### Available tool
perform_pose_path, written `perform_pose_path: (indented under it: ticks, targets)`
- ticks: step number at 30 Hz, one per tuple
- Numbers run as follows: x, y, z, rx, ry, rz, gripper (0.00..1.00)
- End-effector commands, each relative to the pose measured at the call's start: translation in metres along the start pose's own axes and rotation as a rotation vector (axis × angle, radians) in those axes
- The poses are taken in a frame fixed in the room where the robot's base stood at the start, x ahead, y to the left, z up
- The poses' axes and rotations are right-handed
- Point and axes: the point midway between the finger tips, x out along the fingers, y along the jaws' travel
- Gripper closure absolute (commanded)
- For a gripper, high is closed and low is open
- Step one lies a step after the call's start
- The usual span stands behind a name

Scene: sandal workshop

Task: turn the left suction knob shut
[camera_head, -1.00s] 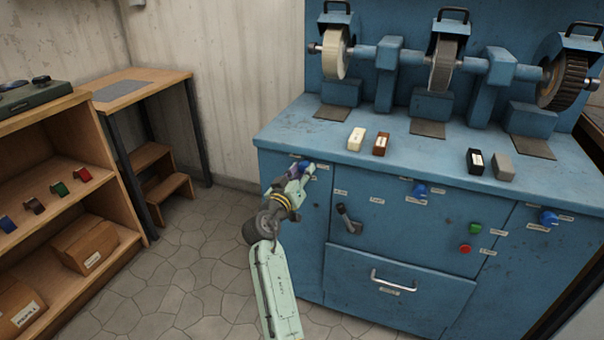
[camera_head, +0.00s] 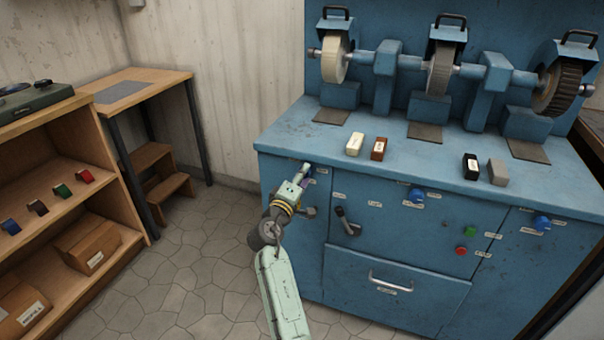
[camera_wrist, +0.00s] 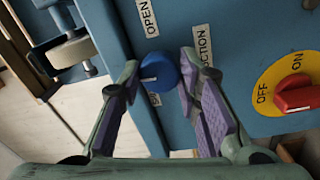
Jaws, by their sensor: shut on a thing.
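The left suction knob (camera_wrist: 158,72) is round and blue, on the blue cabinet front. In the wrist view it sits between the fingertips of my gripper (camera_wrist: 160,75), with a pale mark on its left side. An OPEN label (camera_wrist: 147,17) is above it, and a partly covered label ending in "CTION" (camera_wrist: 204,45) is to its right. In the head view my gripper (camera_head: 304,176) is at the cabinet's upper left front and hides most of this knob. My gripper is shut on the knob.
A red switch (camera_wrist: 297,95) on a yellow ON/OFF plate is to the right in the wrist view. Other blue knobs (camera_head: 417,194) (camera_head: 542,222) and a lever (camera_head: 345,222) are on the cabinet front. A drawer handle (camera_head: 390,282) protrudes lower down. Floor (camera_head: 200,260) is clear at left.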

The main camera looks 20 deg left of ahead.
Motion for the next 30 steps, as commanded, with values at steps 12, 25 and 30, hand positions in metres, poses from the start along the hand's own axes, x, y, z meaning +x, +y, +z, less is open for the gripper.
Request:
perform_pose_path:
  ticks: [12, 25, 30]
  targets:
    - [-0.0004, -0.0006, -0.0001, -0.119, 0.005, -0.002, 0.97]
    - [-0.0004, -0.0008, 0.0000, -0.124, 0.005, -0.002, 0.69]
    - [-0.0003, -0.0006, 0.0000, -0.124, 0.005, -0.001, 0.57]
